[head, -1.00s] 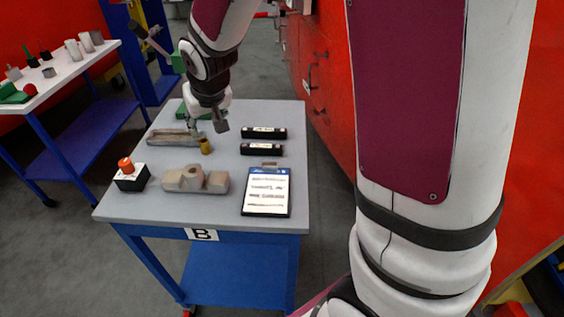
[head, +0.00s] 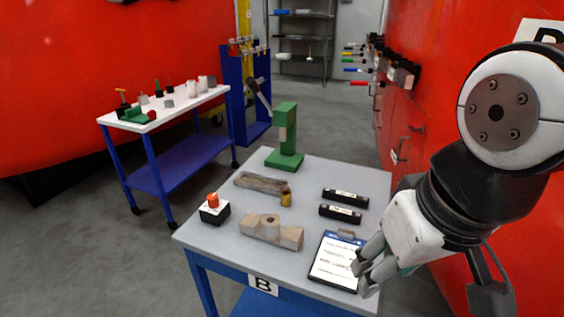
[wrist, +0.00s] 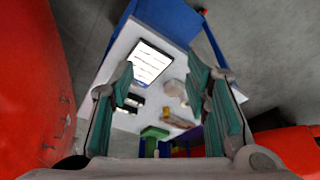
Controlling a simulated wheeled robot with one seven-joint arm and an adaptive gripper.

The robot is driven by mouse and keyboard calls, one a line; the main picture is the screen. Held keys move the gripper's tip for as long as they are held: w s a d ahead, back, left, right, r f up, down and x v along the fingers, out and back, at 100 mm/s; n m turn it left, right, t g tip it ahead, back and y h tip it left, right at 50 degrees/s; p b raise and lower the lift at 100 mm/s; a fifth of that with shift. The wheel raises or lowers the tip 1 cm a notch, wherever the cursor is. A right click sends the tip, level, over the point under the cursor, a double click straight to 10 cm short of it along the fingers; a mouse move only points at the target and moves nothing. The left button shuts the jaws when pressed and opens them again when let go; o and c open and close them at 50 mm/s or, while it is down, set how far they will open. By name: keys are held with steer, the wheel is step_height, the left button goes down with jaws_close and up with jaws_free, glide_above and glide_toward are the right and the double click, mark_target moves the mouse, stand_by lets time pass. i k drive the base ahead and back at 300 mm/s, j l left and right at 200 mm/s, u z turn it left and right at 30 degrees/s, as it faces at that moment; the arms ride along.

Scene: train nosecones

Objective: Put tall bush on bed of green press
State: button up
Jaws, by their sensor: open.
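The green press (head: 287,130) stands upright at the far edge of table B in the head view, and its flat green bed (head: 284,161) looks empty. A short brass-coloured cylinder (head: 286,200) stands at the end of a long wooden-looking block; I cannot tell if it is the tall bush. White cylinders (head: 207,82) stand on the left table. My gripper (head: 362,279) is open and empty at the table's right front, by the clipboard. In the wrist view its teal fingers (wrist: 160,78) are apart, with the press (wrist: 154,132) visible beyond them.
The clipboard (head: 335,262), two black boxes (head: 341,213), a pale block with a hole (head: 271,231) and an orange-knobbed button box (head: 214,211) lie on table B (head: 210,240). A red wall stands close on the right. Grey floor separates the tables.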

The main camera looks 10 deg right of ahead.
mark_target(283, 160)
steer(key=j+z, duration=0.15)
steer(key=z, duration=0.4)
steer(key=j+z, duration=0.3)
steer(key=j, duration=0.4)
steer(key=j+z, duration=0.3)
steer(key=j, duration=1)
steer(key=k+j, duration=0.1)
steer(key=j, duration=0.5)
